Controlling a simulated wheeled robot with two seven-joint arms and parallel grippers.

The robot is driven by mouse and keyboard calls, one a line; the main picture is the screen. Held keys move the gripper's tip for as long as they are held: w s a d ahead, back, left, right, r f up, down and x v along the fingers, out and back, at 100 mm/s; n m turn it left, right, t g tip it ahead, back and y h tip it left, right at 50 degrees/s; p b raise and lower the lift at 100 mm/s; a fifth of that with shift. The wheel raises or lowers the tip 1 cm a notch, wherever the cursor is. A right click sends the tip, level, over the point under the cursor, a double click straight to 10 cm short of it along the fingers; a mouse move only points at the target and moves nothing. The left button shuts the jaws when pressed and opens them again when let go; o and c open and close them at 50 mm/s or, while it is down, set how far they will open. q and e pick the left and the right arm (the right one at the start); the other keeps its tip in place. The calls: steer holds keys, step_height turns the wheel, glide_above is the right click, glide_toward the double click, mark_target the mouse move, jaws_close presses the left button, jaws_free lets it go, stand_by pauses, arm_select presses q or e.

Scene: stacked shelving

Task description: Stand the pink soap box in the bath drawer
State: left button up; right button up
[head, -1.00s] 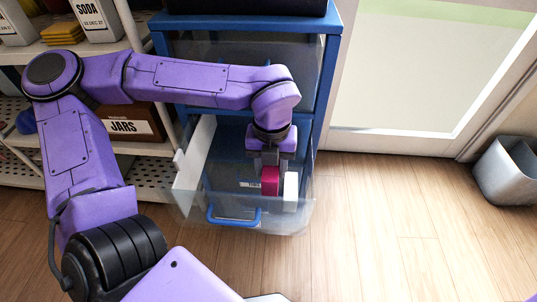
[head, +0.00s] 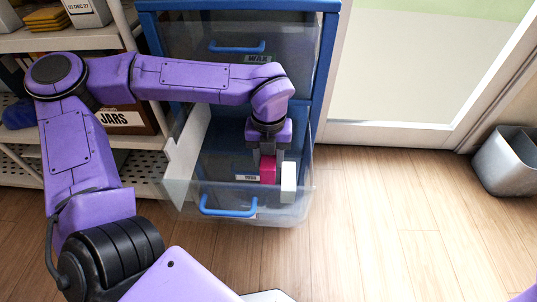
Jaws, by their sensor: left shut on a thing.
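The pink soap box (head: 268,170) is upright inside the pulled-out clear drawer (head: 262,210) of the blue cabinet. My left gripper (head: 268,156) points down into this drawer and is shut on the box's upper part. A white block (head: 288,183) stands close to the right of the pink box. The drawer has a blue handle (head: 228,207) and a small label (head: 247,178) too small to read surely. The clear front blurs the lower end of the box, so its contact with the drawer floor cannot be told. My right gripper is not in view.
A shut drawer labelled WAX (head: 258,59) is above, inside the blue cabinet frame (head: 325,60). Shelves with a JARS box (head: 122,119) stand on the left. A grey bin (head: 508,165) is at the right. The wooden floor (head: 390,215) between is clear.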

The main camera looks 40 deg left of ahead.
arm_select(q)
steer(key=shift+f, duration=0.25)
steer(key=o, duration=1.1)
step_height(320, 180, up, 9)
steer(key=p, duration=0.3)
steer(key=shift+f, duration=0.15)
